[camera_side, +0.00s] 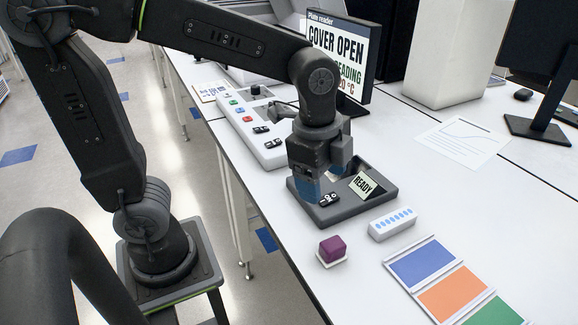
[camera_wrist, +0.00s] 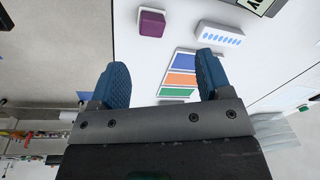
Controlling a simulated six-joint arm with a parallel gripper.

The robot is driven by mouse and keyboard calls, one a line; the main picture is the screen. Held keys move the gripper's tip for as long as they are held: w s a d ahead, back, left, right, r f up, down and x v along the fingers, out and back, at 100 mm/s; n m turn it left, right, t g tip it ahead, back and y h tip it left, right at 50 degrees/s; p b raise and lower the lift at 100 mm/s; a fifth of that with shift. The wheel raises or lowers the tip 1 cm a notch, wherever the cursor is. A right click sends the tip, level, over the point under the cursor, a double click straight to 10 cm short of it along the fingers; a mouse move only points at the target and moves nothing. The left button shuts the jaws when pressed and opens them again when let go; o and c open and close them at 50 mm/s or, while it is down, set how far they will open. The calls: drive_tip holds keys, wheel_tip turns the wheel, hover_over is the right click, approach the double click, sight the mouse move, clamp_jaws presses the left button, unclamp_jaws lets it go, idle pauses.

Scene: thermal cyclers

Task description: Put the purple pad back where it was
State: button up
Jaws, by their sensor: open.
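The purple pad (camera_side: 332,246) is a small purple block on a white square base (camera_side: 333,262). It stands on the white bench, in front of the dark tray. In the wrist view the purple pad (camera_wrist: 151,25) shows at the top, beyond the fingers. My gripper (camera_side: 319,190) has blue fingers and is over the left part of the dark tray, behind and apart from the pad. In the wrist view my gripper (camera_wrist: 160,72) is open, with nothing between its fingers. The exact fingertip height over the tray is hard to tell.
The dark tray (camera_side: 352,212) carries a READY sign (camera_side: 362,185). A white block with blue dots (camera_side: 393,223) is right of the pad. Blue, orange (camera_side: 452,292) and green panels lie at front right. A button panel (camera_side: 247,127) and a COVER OPEN screen (camera_side: 336,45) stand behind.

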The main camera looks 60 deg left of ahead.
drive_tip(key=s+a+r+n+t, duration=0.2)
drive_tip(key=s+a+n+t, duration=0.2)
drive_tip(key=n, duration=0.9)
drive_tip(key=s+a, duration=0.2)
drive_tip(key=s, duration=0.1)
drive_tip(key=shift+s+a, duration=0.35)
drive_tip(key=shift+s, duration=0.05)
